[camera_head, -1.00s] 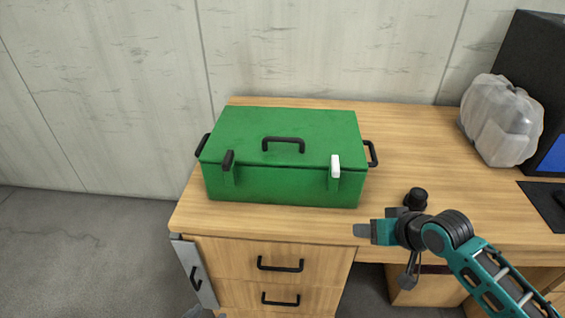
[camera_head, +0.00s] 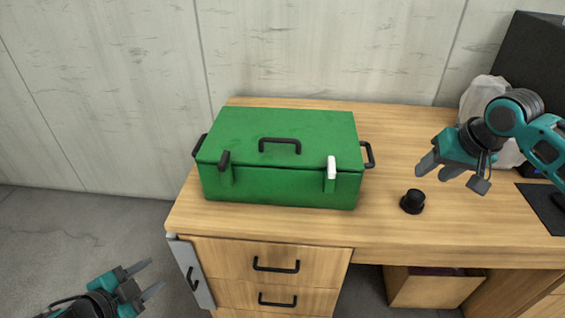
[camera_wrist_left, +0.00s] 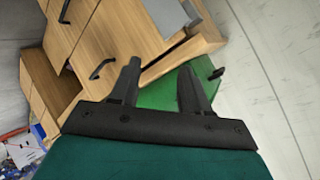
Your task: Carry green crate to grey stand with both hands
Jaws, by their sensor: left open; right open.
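The green crate (camera_head: 280,150) stands closed on the wooden desk. It has a black handle on its lid, a black handle on each short side, and one black and one white latch in front. My left gripper (camera_head: 150,278) is open and empty, low at the bottom left, in front of the desk and apart from the crate. In the left wrist view the crate (camera_wrist_left: 165,95) shows partly behind the open fingers (camera_wrist_left: 158,80). My right gripper (camera_head: 424,172) is open and empty above the desk, to the right of the crate's right handle (camera_head: 368,155). I see no grey stand.
A small black knob-like object (camera_head: 412,201) stands on the desk (camera_head: 400,235) below my right gripper. A translucent container (camera_head: 480,95) and a dark monitor (camera_head: 540,60) are at the right. Drawers with black handles are under the desk. A concrete wall rises behind.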

